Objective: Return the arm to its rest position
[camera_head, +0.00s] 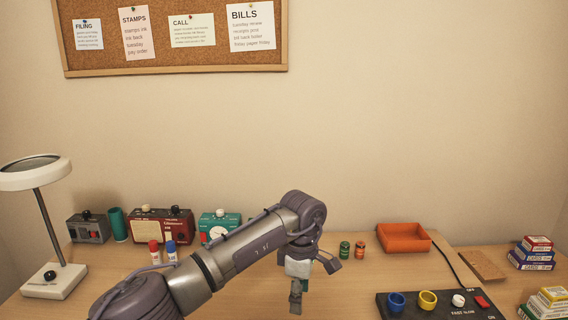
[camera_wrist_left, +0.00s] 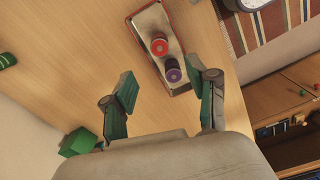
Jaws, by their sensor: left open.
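My left arm (camera_head: 240,255) reaches in from the lower left of the head view and bends down at its wrist. Its gripper (camera_head: 298,283) hangs over the desk, partly hidden by the wrist. In the left wrist view the gripper (camera_wrist_left: 164,76) has its two green-padded fingers wide apart. Nothing is held between them. My right gripper is not in view.
Behind the arm stand a lamp (camera_head: 43,230), a red device (camera_head: 160,224) and a teal device (camera_head: 217,222). To the right are two small jars (camera_head: 345,248), an orange tray (camera_head: 403,238), a dark panel with cups (camera_head: 440,304) and stacked boxes (camera_head: 532,252). An open drawer (camera_wrist_left: 290,107) shows in the wrist view.

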